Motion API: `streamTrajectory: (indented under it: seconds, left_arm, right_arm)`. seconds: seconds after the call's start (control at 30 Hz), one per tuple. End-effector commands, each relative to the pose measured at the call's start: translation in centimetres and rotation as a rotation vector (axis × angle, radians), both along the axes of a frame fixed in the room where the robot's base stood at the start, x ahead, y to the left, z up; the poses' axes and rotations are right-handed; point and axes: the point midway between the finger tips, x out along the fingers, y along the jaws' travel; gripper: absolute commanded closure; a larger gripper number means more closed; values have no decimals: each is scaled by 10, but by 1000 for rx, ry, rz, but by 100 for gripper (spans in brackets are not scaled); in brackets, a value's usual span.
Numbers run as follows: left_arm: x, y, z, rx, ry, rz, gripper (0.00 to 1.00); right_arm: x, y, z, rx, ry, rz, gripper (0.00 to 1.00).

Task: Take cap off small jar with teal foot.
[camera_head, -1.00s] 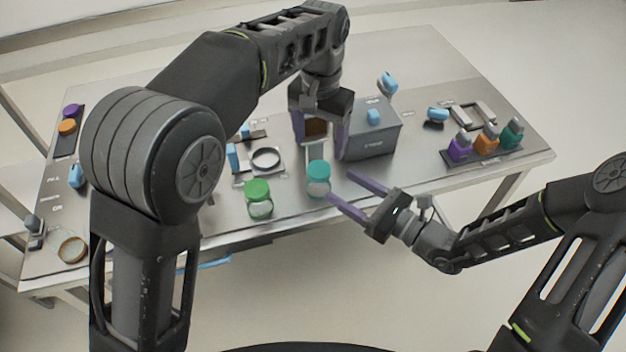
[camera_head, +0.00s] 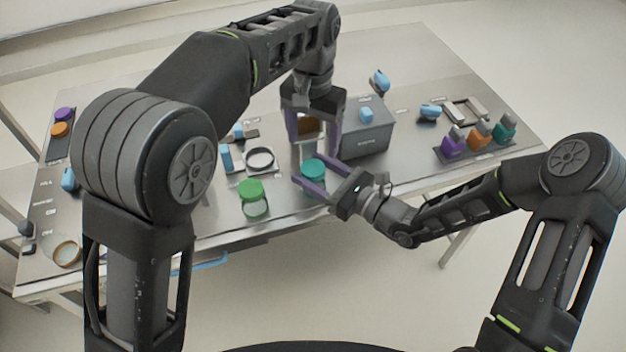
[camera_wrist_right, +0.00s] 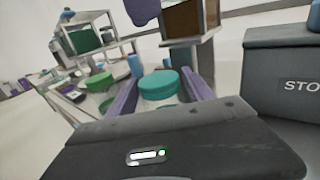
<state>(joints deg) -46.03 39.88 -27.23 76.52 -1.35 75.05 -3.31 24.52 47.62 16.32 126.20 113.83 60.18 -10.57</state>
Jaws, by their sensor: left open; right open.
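The small jar with a teal cap (camera_head: 313,168) stands upright near the table's front edge. In the right wrist view its teal cap (camera_wrist_right: 158,84) is seen close up, and some teal shows under it. My right gripper (camera_head: 315,171) is open, with a purple finger on each side of the jar; I cannot tell if they touch it. My left gripper (camera_head: 313,143) is open, pointing down just behind the jar. A brown surface (camera_head: 309,126) shows between its fingers.
A jar with a green lid (camera_head: 251,190) stands left of the teal one. A grey box (camera_head: 367,141) with a blue top piece is close on the right. A rack of purple, orange and teal bottles (camera_head: 447,157) is further right. A dark ring (camera_head: 260,158) lies behind the green jar.

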Motion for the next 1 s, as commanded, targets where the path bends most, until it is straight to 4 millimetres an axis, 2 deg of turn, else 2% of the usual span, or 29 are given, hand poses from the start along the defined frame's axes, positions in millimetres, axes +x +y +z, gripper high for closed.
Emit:
streamTrajectory:
  seconds: [0.17,0.87,1.0]
  left_arm:
    - [0,0,0,0,0,0,28]
    - [0,0,0,0,0,0,28]
    - [0,0,0,0,0,0,28]
  right_arm:
    - [0,0,0,0,0,0,42]
    - [0,0,0,-1,1,0,99]
    - [0,0,0,-1,1,0,100]
